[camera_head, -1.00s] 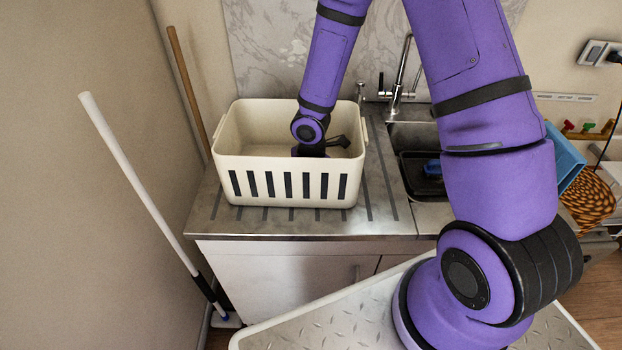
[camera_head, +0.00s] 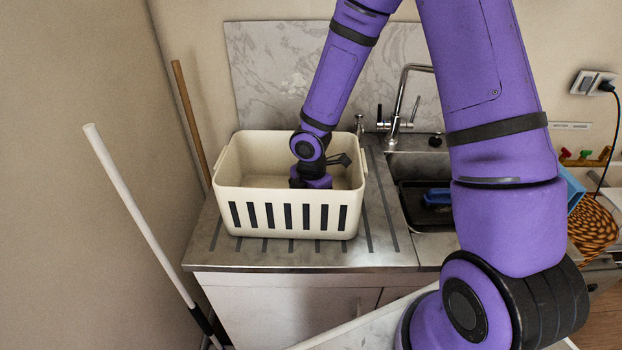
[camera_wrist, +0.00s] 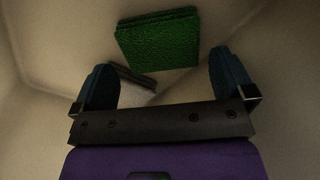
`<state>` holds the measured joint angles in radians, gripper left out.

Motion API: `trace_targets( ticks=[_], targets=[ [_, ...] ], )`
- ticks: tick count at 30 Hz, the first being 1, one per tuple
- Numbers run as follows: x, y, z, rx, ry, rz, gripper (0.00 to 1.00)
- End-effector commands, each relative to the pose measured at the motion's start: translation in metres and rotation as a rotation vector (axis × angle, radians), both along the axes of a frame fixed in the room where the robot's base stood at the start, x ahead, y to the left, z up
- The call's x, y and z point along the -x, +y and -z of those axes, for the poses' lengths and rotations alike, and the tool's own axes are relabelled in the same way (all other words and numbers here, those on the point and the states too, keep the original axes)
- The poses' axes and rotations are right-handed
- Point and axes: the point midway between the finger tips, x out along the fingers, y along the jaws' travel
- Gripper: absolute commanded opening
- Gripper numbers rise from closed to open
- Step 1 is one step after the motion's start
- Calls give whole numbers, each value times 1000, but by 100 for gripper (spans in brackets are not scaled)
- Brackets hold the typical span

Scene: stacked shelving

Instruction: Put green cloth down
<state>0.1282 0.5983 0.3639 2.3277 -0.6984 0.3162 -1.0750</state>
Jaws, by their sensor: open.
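The green cloth (camera_wrist: 158,40) shows in the wrist view as a folded, textured square inside the cream basket (camera_head: 290,190). It lies beyond my fingertips and is not between them. My gripper (camera_wrist: 165,85) is open, with its two dark blue fingers spread wide on either side. In the head view my wrist reaches down into the basket, and the basket's front wall hides the fingers and the cloth.
A grey and white folded item (camera_wrist: 132,78) lies in the basket near the left finger. The basket stands on a metal drainboard (camera_head: 300,255) left of a sink (camera_head: 430,215) with a tap (camera_head: 399,100). A white-handled pole (camera_head: 140,210) leans at the left.

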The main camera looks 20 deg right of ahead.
Motion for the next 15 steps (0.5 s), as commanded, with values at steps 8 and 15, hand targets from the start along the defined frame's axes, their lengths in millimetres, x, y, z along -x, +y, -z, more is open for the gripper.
trace_targets(
  ticks=[8, 15],
  targets=[
    [0, -1, -49, 1, -4, 2, 100],
    [0, -1, -76, 2, -2, 0, 100]
  ],
)
